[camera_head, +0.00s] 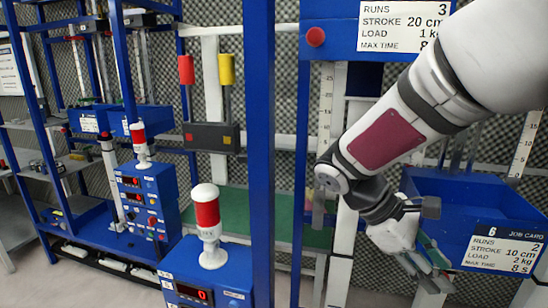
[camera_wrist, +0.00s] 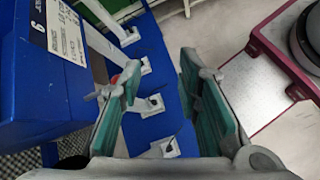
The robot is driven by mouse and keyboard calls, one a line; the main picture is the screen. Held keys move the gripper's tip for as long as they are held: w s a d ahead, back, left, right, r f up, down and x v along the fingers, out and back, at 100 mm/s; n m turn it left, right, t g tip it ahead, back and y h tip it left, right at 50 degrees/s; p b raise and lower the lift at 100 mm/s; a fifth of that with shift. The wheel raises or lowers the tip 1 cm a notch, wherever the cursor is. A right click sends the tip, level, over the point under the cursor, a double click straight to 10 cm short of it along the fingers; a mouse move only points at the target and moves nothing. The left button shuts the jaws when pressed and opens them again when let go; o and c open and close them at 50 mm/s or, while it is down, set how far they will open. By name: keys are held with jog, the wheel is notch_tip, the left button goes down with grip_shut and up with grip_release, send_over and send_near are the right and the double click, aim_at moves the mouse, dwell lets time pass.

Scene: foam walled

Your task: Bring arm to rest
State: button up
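My arm reaches in from the upper right in the head view and bends downward at the wrist. My gripper (camera_head: 432,268) hangs low in front of a blue box with a job card (camera_head: 500,250) numbered 6. In the wrist view my gripper (camera_wrist: 160,88) is open. Its two teal-padded fingers stand apart with nothing between them. Beyond the fingers lie a blue base rail with grey brackets (camera_wrist: 147,65) and the floor.
The blue job-card box (camera_wrist: 35,70) stands close on the left in the wrist view. A blue post (camera_head: 260,150) rises mid-picture. A red-and-white beacon (camera_head: 208,215) tops a blue control box (camera_head: 235,262). Blue racks fill the left. Pale floor (camera_wrist: 220,40) shows on the right.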

jog(key=s+a+r+m+t+y+b, duration=0.1)
jog(key=s+a+r+m+t+y, duration=0.4)
jog(key=s+a+m+t+y, duration=0.3)
jog(key=shift+s+m+t+y, duration=0.3)
jog(key=shift+m+t+y, duration=0.15)
jog(key=shift+m, duration=0.35)
jog(key=shift+a, duration=0.2)
dwell(0.8)
